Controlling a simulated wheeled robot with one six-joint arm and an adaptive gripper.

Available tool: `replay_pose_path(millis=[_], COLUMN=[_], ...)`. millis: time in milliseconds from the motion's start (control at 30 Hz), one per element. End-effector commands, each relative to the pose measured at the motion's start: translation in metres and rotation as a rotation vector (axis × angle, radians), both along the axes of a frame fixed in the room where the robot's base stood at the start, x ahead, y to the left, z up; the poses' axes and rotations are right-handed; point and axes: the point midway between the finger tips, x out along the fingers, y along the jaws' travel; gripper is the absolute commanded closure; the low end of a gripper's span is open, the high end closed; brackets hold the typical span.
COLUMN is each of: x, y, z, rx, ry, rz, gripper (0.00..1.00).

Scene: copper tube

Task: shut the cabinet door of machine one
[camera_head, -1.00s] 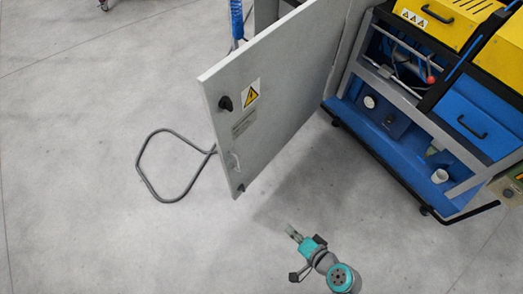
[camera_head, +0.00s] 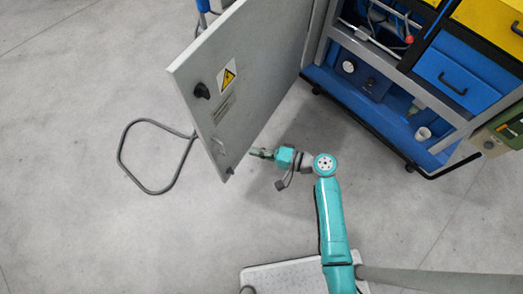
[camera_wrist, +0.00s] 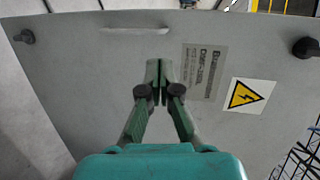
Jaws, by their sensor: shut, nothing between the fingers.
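The cabinet door (camera_head: 250,85) is a light grey panel standing open, with a yellow warning sign (camera_head: 226,77) and a black knob (camera_head: 202,90) near its free edge. In the wrist view the shut, empty fingers (camera_wrist: 160,68) point at the same face of the door (camera_wrist: 90,80), below a pale slot-like handle (camera_wrist: 135,31) and left of the sign (camera_wrist: 248,95). I cannot tell whether the fingertips touch the panel.
A grey cable (camera_head: 122,160) loops on the floor left of the door. The floor (camera_head: 70,220) at left and front is clear.

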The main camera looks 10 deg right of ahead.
Motion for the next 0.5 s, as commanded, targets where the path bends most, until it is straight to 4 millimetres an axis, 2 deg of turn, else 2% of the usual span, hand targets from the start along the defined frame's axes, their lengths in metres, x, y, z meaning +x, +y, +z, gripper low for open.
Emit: replay_pose_path(millis=[300,500], x=[0.027,0.040], y=[0.051,0.074], z=[-0.012,-0.017], rx=[-0.001,-0.001], ry=[0.001,0.000], rz=[0.003,0.001], gripper=[1.00,1.00])
